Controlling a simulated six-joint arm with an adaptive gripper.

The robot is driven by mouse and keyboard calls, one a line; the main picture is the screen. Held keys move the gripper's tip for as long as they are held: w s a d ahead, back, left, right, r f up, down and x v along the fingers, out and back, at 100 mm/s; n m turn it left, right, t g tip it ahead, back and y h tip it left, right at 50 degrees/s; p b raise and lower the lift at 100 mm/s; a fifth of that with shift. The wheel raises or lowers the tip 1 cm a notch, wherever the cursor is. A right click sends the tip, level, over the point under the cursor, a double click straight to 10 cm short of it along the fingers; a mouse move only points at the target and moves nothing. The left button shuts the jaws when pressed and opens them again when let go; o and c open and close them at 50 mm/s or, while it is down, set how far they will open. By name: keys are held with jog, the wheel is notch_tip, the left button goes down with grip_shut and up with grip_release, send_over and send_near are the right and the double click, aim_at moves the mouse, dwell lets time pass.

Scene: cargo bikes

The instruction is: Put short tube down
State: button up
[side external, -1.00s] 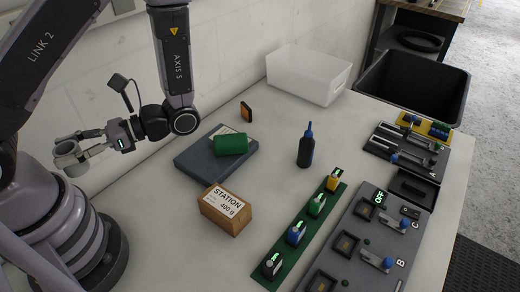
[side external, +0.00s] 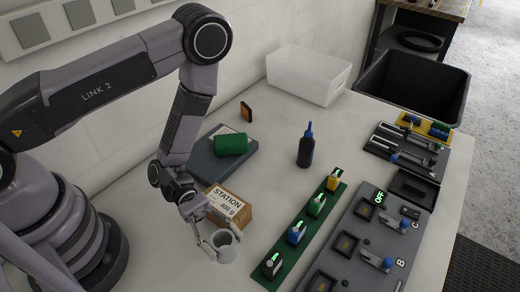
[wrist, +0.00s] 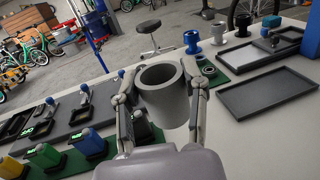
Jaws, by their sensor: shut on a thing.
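The short tube (side external: 226,253) is a grey, hollow, thick-walled cylinder. My gripper (side external: 222,239) is shut on it, one finger on each side, in front of the brown STATION box (side external: 227,211) in the side view. The tube is close over the pale table; I cannot tell whether it touches. In the wrist view the tube (wrist: 168,100) sits between the two fingers of my gripper (wrist: 158,97), its open end facing up and slightly toward the camera.
A green strip (side external: 303,236) with several coloured units lies right of the tube, then a grey panel (side external: 365,232). A dark bottle (side external: 305,150) stands farther back. A green block (side external: 231,144) lies on a slate-coloured slab (side external: 202,162). Bare table lies left of the strip.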

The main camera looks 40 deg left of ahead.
notch_tip(320, 180, down, 8)
jog(key=shift+w+r, duration=0.15)
dwell(0.4)
jog(key=shift+f, duration=0.5)
jog(key=shift+f, duration=0.1)
jog(key=o, duration=1.2)
